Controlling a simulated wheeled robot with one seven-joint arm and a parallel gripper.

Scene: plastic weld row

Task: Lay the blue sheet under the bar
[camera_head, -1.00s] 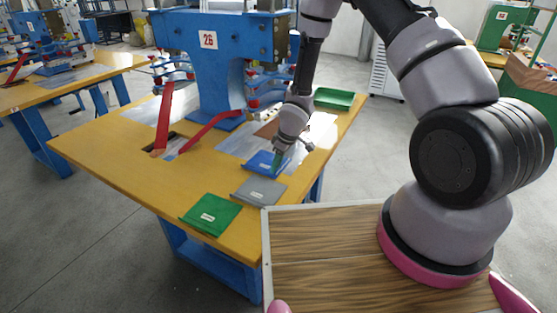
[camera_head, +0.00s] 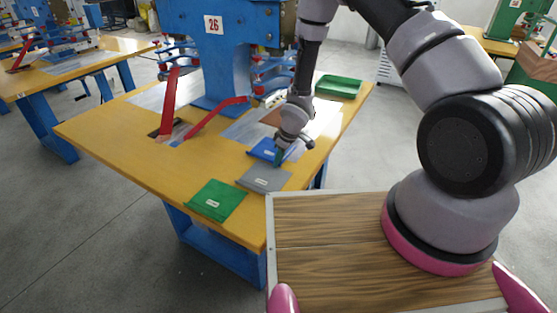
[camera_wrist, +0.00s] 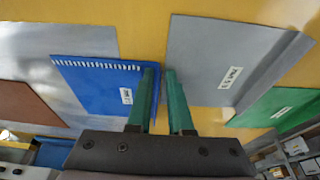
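The blue sheet (camera_head: 262,149) lies flat on the yellow table, behind the grey sheet. In the wrist view the blue sheet (camera_wrist: 95,88) shows a small white label and a raised lip along its right edge. My gripper (camera_head: 280,160) is down at that edge. In the wrist view its two green fingers (camera_wrist: 163,72) are a little apart, with the blue lip between them, close to the left finger. A gap shows beside the right finger. The press marked 26 (camera_head: 228,50) stands on the table behind the sheets. I cannot clearly make out its bar.
The grey sheet (camera_head: 264,180) and green sheet (camera_head: 216,200) lie nearer the table's front edge. Red levers (camera_head: 205,125) stick out from the press on the left. A green tray (camera_head: 338,87) sits at the back right. The table's front left (camera_head: 120,135) is clear.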

